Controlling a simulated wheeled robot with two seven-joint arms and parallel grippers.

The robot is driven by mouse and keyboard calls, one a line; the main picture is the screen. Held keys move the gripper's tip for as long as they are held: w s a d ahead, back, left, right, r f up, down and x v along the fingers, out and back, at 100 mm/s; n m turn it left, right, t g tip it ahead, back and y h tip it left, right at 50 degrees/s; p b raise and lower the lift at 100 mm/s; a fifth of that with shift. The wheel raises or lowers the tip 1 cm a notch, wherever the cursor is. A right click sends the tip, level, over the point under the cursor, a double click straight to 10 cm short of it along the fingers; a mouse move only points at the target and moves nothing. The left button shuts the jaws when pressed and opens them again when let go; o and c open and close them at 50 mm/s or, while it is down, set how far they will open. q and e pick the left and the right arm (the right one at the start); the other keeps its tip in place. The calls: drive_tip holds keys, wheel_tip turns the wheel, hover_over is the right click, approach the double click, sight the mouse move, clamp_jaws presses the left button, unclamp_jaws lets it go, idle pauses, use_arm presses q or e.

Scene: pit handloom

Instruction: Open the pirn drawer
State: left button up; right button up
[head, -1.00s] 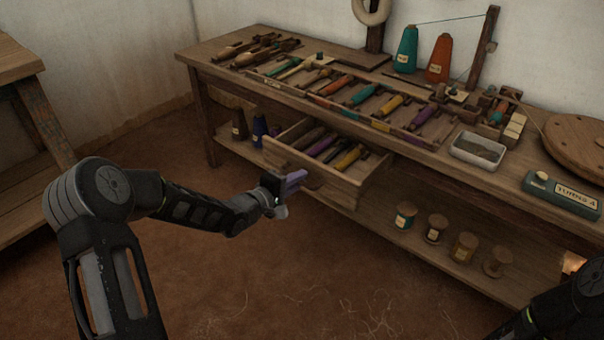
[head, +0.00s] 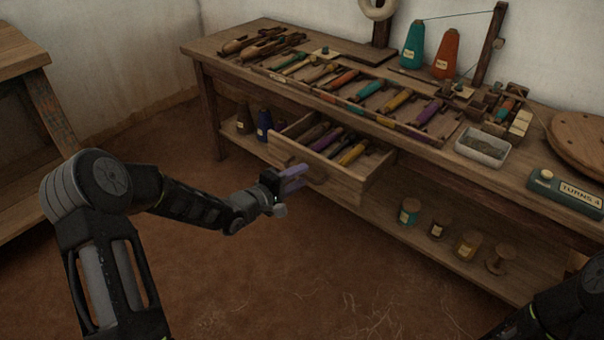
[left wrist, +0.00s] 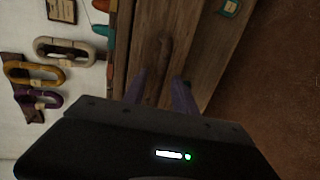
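The pirn drawer (head: 343,183) under the bench stands pulled out, with several coloured pirns (head: 352,154) lying in it. Its wooden handle (head: 318,174) sits on the drawer front and shows in the left wrist view (left wrist: 165,58) ahead of the fingers. My left gripper (head: 293,178) is just in front of the handle, with its purple fingers spread apart. In the left wrist view my left gripper (left wrist: 161,92) has a clear gap between the fingertips, and nothing is gripped. My right gripper is out of view; only part of my right arm shows at lower right.
The bench (head: 400,85) holds a row of pirns, a metal tray (head: 483,148) and a green turns counter (head: 565,192). The floor before the drawer is clear.

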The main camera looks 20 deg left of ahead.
use_arm(q)
drive_tip(key=p+v, duration=0.1)
drive_tip(key=v, duration=0.5)
idle(0.4)
